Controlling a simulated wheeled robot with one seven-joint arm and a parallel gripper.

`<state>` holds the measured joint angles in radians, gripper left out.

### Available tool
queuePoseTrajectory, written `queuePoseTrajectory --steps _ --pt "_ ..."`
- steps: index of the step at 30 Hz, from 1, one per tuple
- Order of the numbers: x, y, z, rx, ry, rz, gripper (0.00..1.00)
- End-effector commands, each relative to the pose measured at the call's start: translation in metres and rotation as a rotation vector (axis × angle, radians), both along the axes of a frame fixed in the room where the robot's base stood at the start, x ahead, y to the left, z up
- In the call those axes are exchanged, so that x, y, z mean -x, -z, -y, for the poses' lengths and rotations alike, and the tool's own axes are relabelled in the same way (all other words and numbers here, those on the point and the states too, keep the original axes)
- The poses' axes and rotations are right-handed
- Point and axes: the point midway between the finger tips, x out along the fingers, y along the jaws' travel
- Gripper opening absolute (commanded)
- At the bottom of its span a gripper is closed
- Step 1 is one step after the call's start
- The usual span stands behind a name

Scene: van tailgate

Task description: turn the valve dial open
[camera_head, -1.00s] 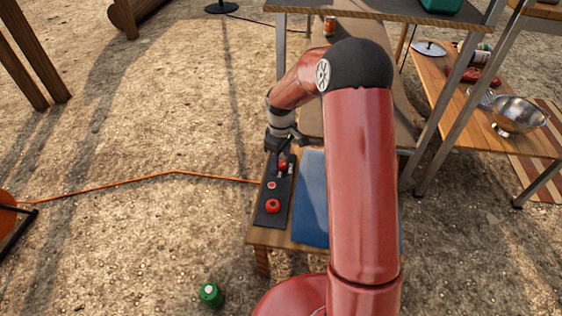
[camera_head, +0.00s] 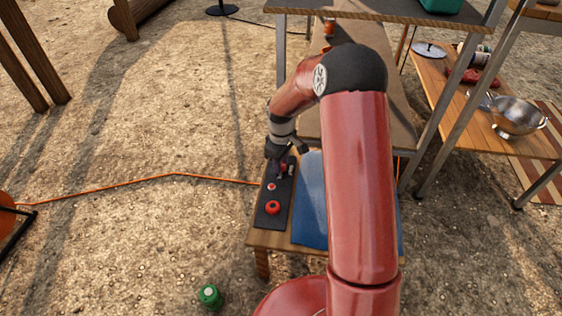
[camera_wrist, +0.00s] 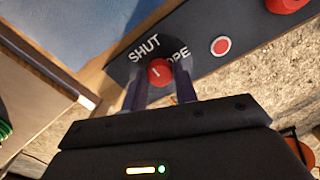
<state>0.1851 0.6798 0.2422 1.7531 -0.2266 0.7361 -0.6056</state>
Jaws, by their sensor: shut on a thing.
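The valve dial (camera_wrist: 160,72) is a round red knob with a pale mark on its face. It sits on a dark panel (camera_wrist: 205,30) with the white words SHUT and OPE beside it; the rest of the second word is hidden. My gripper (camera_wrist: 158,88) has its two fingers on either side of the dial and is shut on it. In the head view my gripper (camera_head: 281,166) is low over the far end of the panel (camera_head: 268,222) and largely hides the dial there.
The panel lies on a low wooden table beside a blue mat (camera_head: 310,215). A red and white button (camera_head: 271,187) and a larger red knob (camera_head: 272,208) are nearer on the panel. A green can (camera_head: 209,296) stands on the ground.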

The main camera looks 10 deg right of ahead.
Motion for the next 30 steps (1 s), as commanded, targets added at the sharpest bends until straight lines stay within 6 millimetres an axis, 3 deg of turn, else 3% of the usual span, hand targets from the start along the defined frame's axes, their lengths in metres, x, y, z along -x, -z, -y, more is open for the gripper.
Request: queuePoseTrajectory --steps 11,30 --pt "-0.0001 -0.0003 0.0000 0.001 0.162 0.001 0.06" --pt "-0.0002 -0.0006 -0.0001 0.002 0.758 0.002 0.06"
